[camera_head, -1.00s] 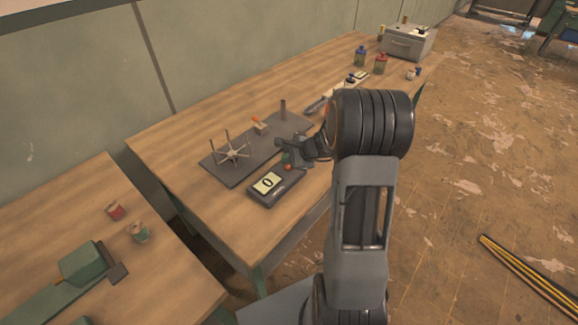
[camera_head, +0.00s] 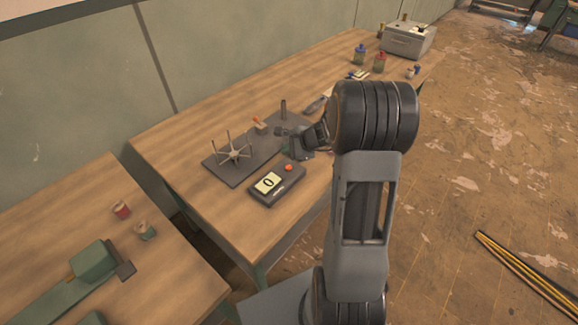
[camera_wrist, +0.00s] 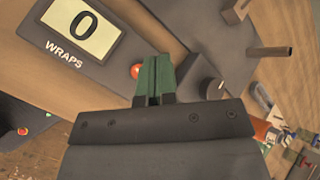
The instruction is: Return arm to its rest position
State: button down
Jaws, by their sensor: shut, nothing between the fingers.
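My arm reaches over the wooden table (camera_head: 240,225), its elbow and links in the middle of the head view. My gripper (camera_head: 297,146) is partly hidden by its own wrist, above the dark base plate (camera_head: 226,175) and behind the counter box (camera_head: 278,186). In the wrist view my gripper (camera_wrist: 154,76) shows green fingers pressed together, with nothing between them. The counter box (camera_wrist: 108,62) there reads 0 with the label WRAPS. Its red button (camera_wrist: 137,71) appears just left of the fingertips.
The plate carries a spoked winder with upright pins (camera_head: 233,153) and a post (camera_head: 283,108). A second table (camera_head: 60,225) is at left.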

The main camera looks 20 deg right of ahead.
dwell(0.5)
jog(key=s+n+g, duration=0.1)
jog(key=s, duration=0.1)
jog(key=s+a+f+n+g, duration=0.1)
jog(key=n, duration=0.1)
jog(key=s+a+n+g, duration=0.1)
jog(key=s, duration=0.1)
jog(key=shift+s+f+n, duration=0.2)
jog(key=shift+s+n, duration=0.15)
jog(key=shift+n, duration=0.05)
jog(key=s+a+r+n+h, duration=0.2)
jog(key=s+a+r+n, duration=0.2)
jog(key=s+r+n, duration=0.2)
jog(key=s+a+r+n+h, duration=0.3)
jog(key=s+a+r+n, duration=0.1)
jog(key=s+r+n, duration=0.3)
jog(key=s+n, duration=0.2)
jog(key=shift+s, duration=0.4)
jog(key=shift+a, duration=0.15)
